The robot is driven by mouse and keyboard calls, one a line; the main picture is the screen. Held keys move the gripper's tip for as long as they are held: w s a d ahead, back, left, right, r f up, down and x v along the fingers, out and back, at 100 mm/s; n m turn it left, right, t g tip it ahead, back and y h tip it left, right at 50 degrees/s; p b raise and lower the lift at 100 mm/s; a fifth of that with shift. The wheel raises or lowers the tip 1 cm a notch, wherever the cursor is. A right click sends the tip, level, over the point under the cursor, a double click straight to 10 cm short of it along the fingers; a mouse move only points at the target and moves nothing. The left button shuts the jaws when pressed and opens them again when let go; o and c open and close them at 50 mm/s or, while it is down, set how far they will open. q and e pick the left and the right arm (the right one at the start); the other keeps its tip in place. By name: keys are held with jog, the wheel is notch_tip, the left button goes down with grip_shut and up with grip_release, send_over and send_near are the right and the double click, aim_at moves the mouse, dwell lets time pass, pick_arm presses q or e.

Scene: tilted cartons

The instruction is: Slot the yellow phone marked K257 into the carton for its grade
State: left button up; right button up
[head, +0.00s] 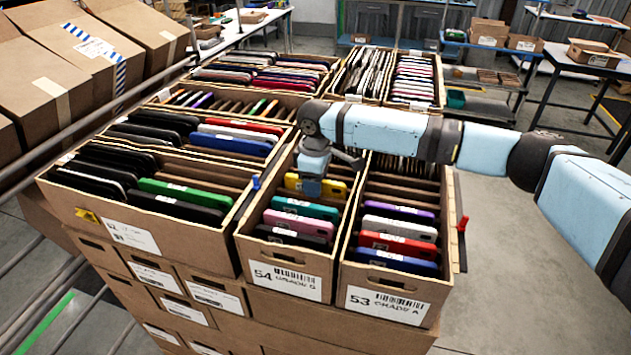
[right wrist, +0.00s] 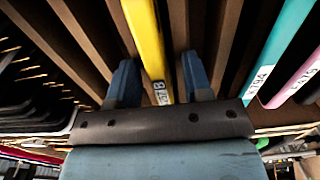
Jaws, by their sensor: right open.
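The yellow phone (head: 335,188) stands in a slot of carton 54 (head: 285,281), behind a teal, a pink and a black phone. My right gripper (head: 312,186) is over this carton at the yellow phone. In the right wrist view the yellow phone (right wrist: 147,40) passes between the two open fingers of the gripper (right wrist: 160,78), with dark gaps on both sides. Its white label is partly visible and I cannot read a full code. Carton 53, GRADE A (head: 388,305), stands to the right. The grade letter on carton 54 is hard to read. My left gripper is not in view.
Carton 53 holds purple, white, red and blue phones, with empty slots behind. More filled cartons stand at the back. Closed boxes (head: 80,60) line the left rack.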

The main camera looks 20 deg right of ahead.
notch_tip(320, 180, up, 14)
jog(key=b, duration=0.1)
dwell(0.4)
notch_tip(320, 180, up, 7)
jog(key=p, duration=0.8)
jog(key=shift+f, duration=0.15)
